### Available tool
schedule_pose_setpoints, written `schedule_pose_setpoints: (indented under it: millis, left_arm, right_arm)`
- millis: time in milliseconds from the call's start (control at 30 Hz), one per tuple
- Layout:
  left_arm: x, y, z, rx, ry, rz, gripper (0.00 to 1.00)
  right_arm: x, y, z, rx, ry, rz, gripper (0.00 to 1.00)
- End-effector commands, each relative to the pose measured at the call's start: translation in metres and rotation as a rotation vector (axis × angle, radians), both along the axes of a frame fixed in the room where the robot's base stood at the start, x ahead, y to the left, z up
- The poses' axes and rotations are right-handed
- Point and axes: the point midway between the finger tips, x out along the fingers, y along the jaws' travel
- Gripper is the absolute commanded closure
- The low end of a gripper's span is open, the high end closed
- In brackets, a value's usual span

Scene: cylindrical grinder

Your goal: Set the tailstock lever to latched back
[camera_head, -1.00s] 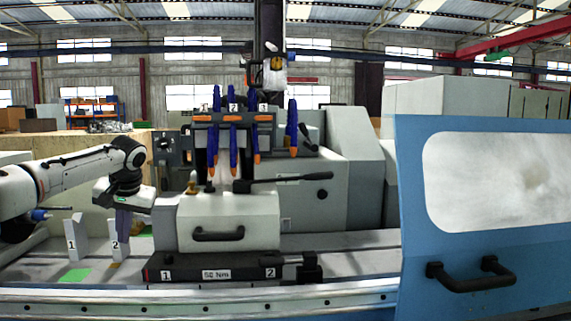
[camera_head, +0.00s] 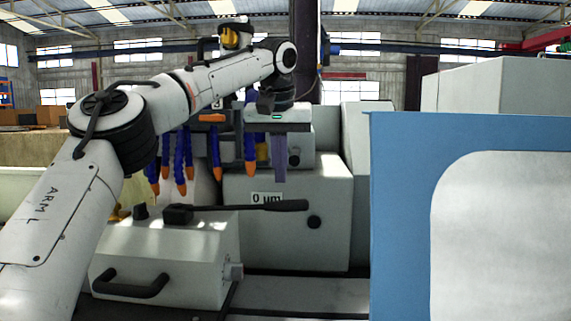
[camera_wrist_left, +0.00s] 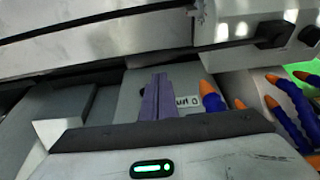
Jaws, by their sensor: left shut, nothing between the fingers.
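The tailstock lever (camera_head: 250,206) is a black bar with a thicker grip on top of the pale tailstock housing (camera_head: 165,262). It lies nearly level, its grip pointing right in the head view. My left gripper (camera_head: 279,172) points down with its purple-grey fingers together, above and beyond the grip end, apart from it in the picture. The left wrist view shows the shut fingers (camera_wrist_left: 157,98) with nothing between them. The lever's dark hub (camera_wrist_left: 271,34) shows at upper right there. My right gripper is in neither view.
Several blue hoses with orange tips (camera_head: 216,165) hang left of the gripper. A pale block with a "0 µm" label (camera_head: 267,198) stands behind the lever. A blue door with a window (camera_head: 400,210) closes off the right side. A black handle (camera_head: 132,287) is on the housing front.

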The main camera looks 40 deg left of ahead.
Motion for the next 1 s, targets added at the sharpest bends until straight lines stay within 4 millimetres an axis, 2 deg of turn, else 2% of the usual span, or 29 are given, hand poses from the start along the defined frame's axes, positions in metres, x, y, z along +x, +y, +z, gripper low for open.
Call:
schedule_pose_setpoints:
  millis: [33,133,333,500,800,1000]
  left_arm:
    - [0.002,0.003,-0.011,-0.002,0.005,0.001,1.0]
    - [0.007,0.007,-0.029,-0.001,0.004,0.001,1.0]
    - [0.013,0.012,-0.052,0.0,0.001,0.001,1.0]
    - [0.015,0.014,-0.058,0.0,0.0,0.002,1.0]
    - [0.015,0.014,-0.059,0.001,0.0,0.001,1.0]
    - [0.007,0.017,-0.06,0.0,-0.001,-0.007,1.0]
  right_arm:
    - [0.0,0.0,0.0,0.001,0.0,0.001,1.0]
    - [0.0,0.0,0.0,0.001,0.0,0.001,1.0]
    - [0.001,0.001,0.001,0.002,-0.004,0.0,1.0]
    - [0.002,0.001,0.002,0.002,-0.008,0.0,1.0]
    - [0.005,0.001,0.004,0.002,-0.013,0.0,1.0]
    - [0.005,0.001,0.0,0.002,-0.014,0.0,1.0]
